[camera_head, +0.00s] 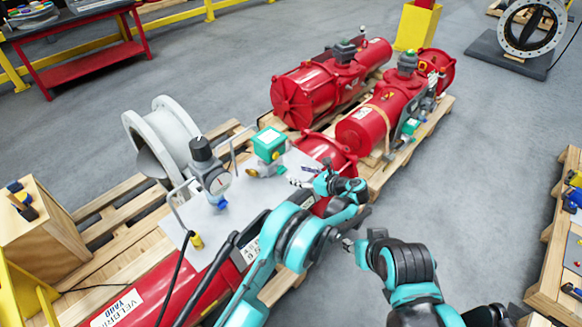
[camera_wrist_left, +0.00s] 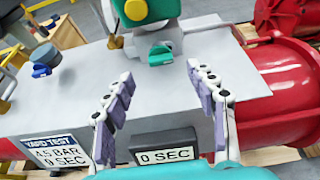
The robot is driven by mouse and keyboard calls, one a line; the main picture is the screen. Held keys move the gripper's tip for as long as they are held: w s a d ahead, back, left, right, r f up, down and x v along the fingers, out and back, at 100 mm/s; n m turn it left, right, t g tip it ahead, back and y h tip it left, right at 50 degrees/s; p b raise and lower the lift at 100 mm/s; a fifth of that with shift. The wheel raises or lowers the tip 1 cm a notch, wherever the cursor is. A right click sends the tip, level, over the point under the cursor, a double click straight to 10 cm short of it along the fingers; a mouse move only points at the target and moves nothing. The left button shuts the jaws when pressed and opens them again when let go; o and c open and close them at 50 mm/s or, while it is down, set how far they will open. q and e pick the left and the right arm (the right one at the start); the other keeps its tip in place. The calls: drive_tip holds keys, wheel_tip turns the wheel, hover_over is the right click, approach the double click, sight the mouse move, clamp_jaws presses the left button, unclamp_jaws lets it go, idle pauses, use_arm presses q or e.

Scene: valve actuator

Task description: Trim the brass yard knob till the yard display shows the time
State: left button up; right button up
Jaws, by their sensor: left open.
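My left gripper (camera_head: 298,176) is over the grey plate on the front red actuator. In the left wrist view its fingers (camera_wrist_left: 160,71) are spread apart with nothing between them. A brass-coloured piece (camera_wrist_left: 115,41) sits under the green-and-grey fitting, up and left of the fingertips; I cannot tell whether it is the yard knob. A teal lever (camera_wrist_left: 160,53) lies just beyond the fingertips. The yard test label (camera_wrist_left: 55,150) shows a bar value and "0 SEC".
The plate also carries a gauge with a black knob (camera_head: 201,150), a green box (camera_head: 269,143) and a blue lever (camera_wrist_left: 41,70). Wire handles rise from the plate. Red actuators (camera_head: 305,92) lie on pallets behind. Grey floor is open at the right.

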sight(281, 169)
use_arm(q)
drive_tip(key=b+x, duration=0.2)
drive_tip(key=x, duration=0.5)
drive_tip(key=shift+w+a+f+b, duration=0.1)
drive_tip(key=shift+w+a+b, duration=0.15)
drive_tip(key=shift+b, duration=0.1)
drive_tip(key=c, duration=1.2)
